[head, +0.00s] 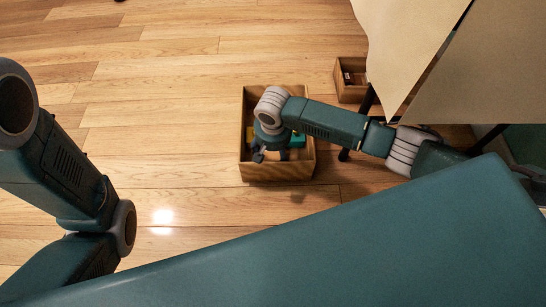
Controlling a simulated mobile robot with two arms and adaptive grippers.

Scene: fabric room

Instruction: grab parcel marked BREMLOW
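My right gripper (270,156) reaches down into a wooden crate (276,172) on the floor. Its two dark fingertips show apart, with nothing visible held between them. A teal item (297,141) lies in the crate just right of the gripper, partly hidden by it. No BREMLOW marking is legible, so I cannot tell which item is that parcel. My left arm is at the left edge, and its gripper is out of view.
A smaller wooden box (349,92) with dark and reddish contents stands behind at the right. Tan hanging sheets (405,45) cover the upper right, above dark legs. A large teal surface fills the bottom. The wooden floor (165,130) left of the crate is clear.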

